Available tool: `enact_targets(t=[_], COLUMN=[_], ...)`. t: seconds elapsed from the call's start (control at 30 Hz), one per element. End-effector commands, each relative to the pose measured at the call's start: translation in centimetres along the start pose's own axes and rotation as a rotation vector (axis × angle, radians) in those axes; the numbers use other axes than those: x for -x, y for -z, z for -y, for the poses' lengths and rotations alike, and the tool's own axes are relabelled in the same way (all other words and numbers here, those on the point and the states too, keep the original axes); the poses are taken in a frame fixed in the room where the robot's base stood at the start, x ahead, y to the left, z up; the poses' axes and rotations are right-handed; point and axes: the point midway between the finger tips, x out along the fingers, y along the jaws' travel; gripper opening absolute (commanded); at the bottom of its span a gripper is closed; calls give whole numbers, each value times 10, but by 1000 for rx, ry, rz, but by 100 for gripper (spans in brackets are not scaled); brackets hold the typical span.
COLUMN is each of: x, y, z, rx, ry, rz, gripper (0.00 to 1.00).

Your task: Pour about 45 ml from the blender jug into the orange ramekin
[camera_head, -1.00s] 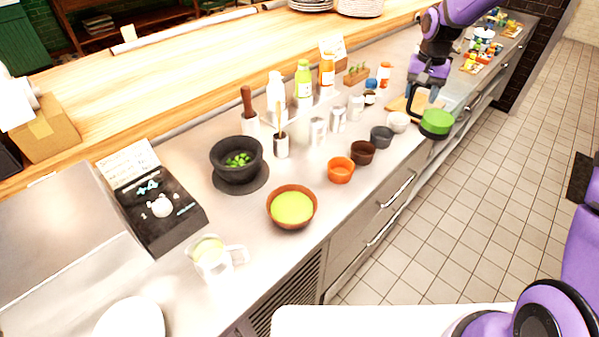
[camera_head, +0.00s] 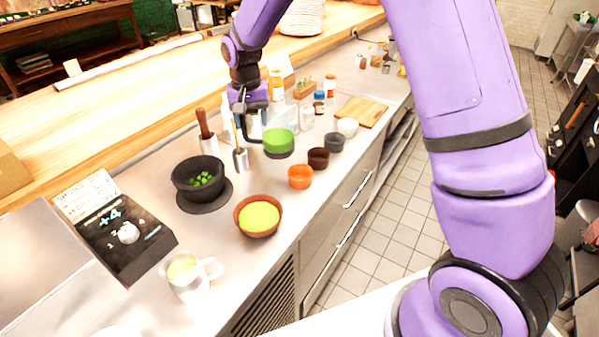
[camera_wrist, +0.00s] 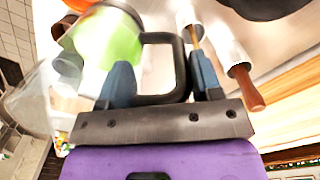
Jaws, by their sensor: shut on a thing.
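The blender jug (camera_head: 279,141), clear with bright green contents and a dark base and handle, hangs in my gripper (camera_head: 248,108) above the counter. In the wrist view my gripper (camera_wrist: 163,85) has its fingers on the black loop handle, with the jug (camera_wrist: 108,38) at the upper left. The jug looks close to upright. The orange ramekin (camera_head: 300,178) stands on the counter, below and a little right of the jug in the head view. An orange edge (camera_wrist: 66,10), probably the ramekin, shows at the wrist view's upper left. The ramekin's inside is hard to make out.
A dark brown ramekin (camera_head: 318,158), a grey one (camera_head: 334,141) and a white one (camera_head: 347,127) stand beyond the orange one. A terracotta bowl (camera_head: 243,226) of green stands nearer, by a black mortar (camera_head: 177,181). A scale (camera_head: 122,245) and a pitcher (camera_head: 190,292) are at left.

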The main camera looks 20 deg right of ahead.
Motion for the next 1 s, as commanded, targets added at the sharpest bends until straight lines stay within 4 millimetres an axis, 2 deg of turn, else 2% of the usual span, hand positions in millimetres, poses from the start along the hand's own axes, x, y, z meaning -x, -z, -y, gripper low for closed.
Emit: enact_targets(t=[0.3,0.5,0.7,1.0], x=[4,5,6,6], y=[-39,-61,-73,-75], z=[60,88,101,103], rx=[53,76,88,89], ry=[2,4,6,6], rz=[-5,-7,-9,-9], gripper=[10,10,10,10])
